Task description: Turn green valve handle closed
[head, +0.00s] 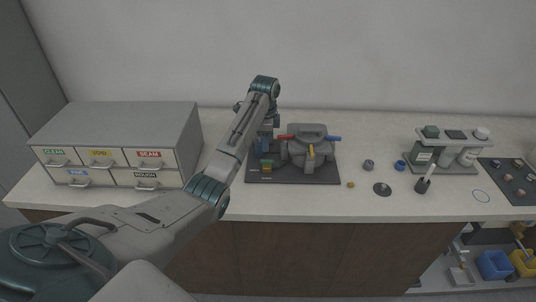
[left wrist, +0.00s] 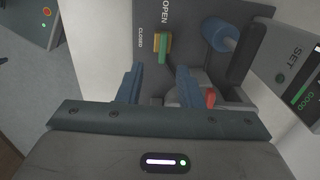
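The green valve handle (left wrist: 163,50) shows in the left wrist view as a short green bar over a yellow piece, on a dark panel marked OPEN and CLOSED. The bar lies beside the CLOSED label, and OPEN is farther up. My left gripper (left wrist: 160,70) is open, its two blue-grey fingers apart. The handle appears between and just beyond the fingertips, with no clear contact. My right gripper is not in view.
The grey press (head: 310,151) has red, yellow and blue handles and stands on a dark base (head: 295,179). A blue cylinder (left wrist: 219,33) is close to the right finger. A drawer cabinet (head: 120,128) stands left. Small parts and a bottle rack (head: 449,166) are right.

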